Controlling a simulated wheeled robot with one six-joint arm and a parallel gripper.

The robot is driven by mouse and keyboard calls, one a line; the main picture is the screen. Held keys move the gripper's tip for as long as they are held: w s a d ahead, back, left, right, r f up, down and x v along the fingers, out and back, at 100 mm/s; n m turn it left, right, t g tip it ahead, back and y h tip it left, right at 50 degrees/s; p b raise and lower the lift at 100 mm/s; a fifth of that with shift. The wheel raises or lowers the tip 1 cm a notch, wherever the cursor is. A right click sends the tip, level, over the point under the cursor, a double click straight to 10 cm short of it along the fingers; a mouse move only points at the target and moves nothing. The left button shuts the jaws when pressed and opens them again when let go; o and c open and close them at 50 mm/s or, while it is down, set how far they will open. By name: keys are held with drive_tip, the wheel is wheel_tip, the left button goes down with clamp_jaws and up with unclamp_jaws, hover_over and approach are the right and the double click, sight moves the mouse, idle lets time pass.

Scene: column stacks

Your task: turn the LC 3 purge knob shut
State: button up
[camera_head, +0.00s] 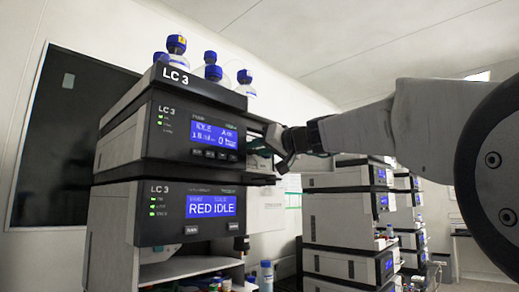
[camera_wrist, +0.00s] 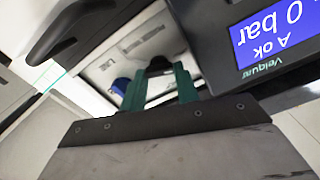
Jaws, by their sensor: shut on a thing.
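The LC 3 stack (camera_head: 172,130) stands at left in the head view. My gripper (camera_head: 282,160) reaches in from the right to this module's right edge, hiding the knob there. In the wrist view, the two green fingers of my gripper (camera_wrist: 160,78) are closed around a dark purge knob (camera_wrist: 158,64). The knob's turn position cannot be read. Beside the fingers is a blue round part (camera_wrist: 120,86). The module's display (camera_wrist: 264,40) appears upside down, reading 0 bar and A ok.
Blue-capped bottles (camera_head: 212,70) stand on top of the stack. Another stack (camera_head: 345,215) stands behind, below my arm.

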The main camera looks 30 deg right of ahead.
drive_tip(key=m, duration=0.7)
drive_tip(key=shift+d, duration=0.15)
drive_tip(key=m, duration=0.7)
drive_tip(key=shift+f, duration=0.2)
idle(0.3)
drive_tip(key=o, duration=1)
drive_tip(key=v, duration=0.7)
drive_tip(key=shift+s+d, duration=0.15)
drive_tip(key=shift+s, duration=0.15)
